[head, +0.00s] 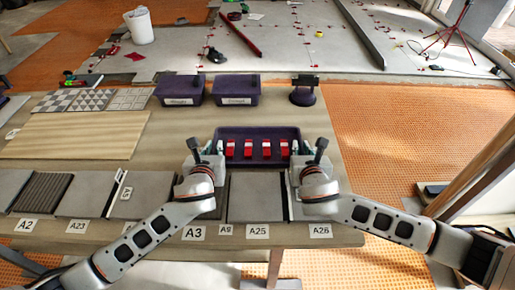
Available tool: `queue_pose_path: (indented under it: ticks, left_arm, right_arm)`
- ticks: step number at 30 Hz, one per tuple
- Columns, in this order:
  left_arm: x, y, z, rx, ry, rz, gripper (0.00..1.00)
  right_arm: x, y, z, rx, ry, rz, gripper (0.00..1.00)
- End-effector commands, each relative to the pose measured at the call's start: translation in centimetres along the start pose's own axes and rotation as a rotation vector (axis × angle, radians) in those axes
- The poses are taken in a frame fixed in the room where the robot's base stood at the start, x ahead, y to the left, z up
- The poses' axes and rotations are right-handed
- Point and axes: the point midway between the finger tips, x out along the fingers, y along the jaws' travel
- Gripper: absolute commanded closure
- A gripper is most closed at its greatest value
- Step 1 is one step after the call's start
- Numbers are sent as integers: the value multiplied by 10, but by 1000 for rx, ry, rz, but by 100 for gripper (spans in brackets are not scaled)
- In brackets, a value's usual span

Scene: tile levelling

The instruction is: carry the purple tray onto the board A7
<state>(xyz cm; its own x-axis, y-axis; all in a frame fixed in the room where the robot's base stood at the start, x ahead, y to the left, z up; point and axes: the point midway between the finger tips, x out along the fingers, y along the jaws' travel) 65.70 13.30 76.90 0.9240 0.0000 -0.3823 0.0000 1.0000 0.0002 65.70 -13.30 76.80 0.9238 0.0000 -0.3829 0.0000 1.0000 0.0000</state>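The purple tray (258,132) stands near the middle of the table, with several red-and-white pieces in it. My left gripper (214,149) is at the tray's left end and my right gripper (291,149) is at its right end. Their fingers overlap the tray's ends in the picture. I cannot tell whether they are open or shut on it. The grippers hide the tray's near corners. I cannot read a label A7. A long wooden board (75,135) lies to the left, with a small unreadable label by its left end.
Two purple bins (235,98) and a dark round-based object (303,96) stand behind the tray. Patterned tiles (88,101) lie at the back left. Bare table shows between the wooden board and the tray.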

Motion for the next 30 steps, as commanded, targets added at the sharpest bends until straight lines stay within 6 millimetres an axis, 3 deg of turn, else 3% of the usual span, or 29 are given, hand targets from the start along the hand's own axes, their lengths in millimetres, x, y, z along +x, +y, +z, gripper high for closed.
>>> queue_pose_path:
  ticks: [17, 30]
  left_arm:
    - [-2, 0, 9, 0, -8, 0, 100]
    - [-22, 0, 78, 0, -66, 1, 100]
  right_arm:
    - [-2, 0, 9, 0, -9, 0, 100]
    - [-22, 0, 78, 0, -67, -1, 100]
